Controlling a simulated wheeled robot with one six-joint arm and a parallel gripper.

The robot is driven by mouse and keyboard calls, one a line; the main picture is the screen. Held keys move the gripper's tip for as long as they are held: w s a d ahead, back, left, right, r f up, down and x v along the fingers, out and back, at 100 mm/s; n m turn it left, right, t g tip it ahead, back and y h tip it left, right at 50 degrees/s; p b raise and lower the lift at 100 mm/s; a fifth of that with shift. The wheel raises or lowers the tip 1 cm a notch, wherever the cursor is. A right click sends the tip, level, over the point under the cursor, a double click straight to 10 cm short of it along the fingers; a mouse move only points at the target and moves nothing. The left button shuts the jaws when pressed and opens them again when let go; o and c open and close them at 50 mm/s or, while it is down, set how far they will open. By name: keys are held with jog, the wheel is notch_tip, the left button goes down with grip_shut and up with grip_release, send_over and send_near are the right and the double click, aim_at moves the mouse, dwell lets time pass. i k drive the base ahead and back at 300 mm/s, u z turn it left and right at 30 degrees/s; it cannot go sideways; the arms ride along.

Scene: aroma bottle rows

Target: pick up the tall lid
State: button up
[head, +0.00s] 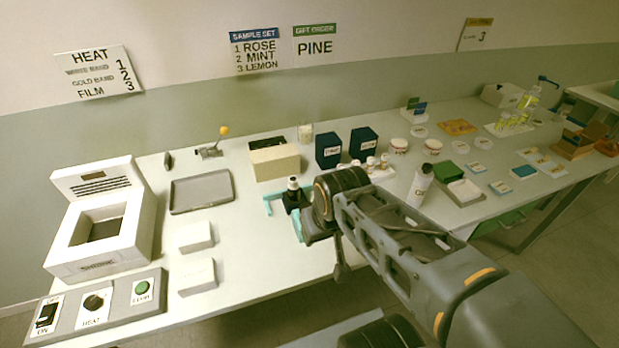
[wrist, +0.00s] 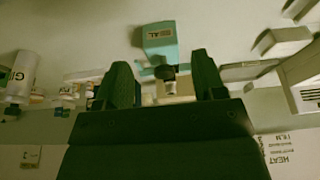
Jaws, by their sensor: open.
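My gripper (wrist: 161,62) is open in the wrist view, with one dark finger on each side and a gap between them. A small dark knob-like piece (wrist: 167,72) shows in this gap, beside a teal stand (wrist: 160,38) with a partly readable label. I cannot tell whether the fingers touch either. In the head view a dark piece with a pale band (head: 293,184) stands by the teal stand (head: 270,207), just left of my wrist, which hides part of it. My fingers are not clear there. I cannot identify the tall lid for certain.
A beige box (head: 275,162) and two dark boxes (head: 328,151) stand behind. A grey tray (head: 202,193) and white blocks (head: 194,237) lie left, near the white heater (head: 105,235). A white bottle (head: 419,186) stands right of my arm, with several small jars behind.

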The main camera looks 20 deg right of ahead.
aim_at(328, 146)
jog(key=k, duration=1.15)
jog(key=z, duration=1)
jog(key=i, duration=1.05)
jog(key=u, duration=0.8)
jog(key=i, duration=0.5)
jog(key=u, duration=0.55)
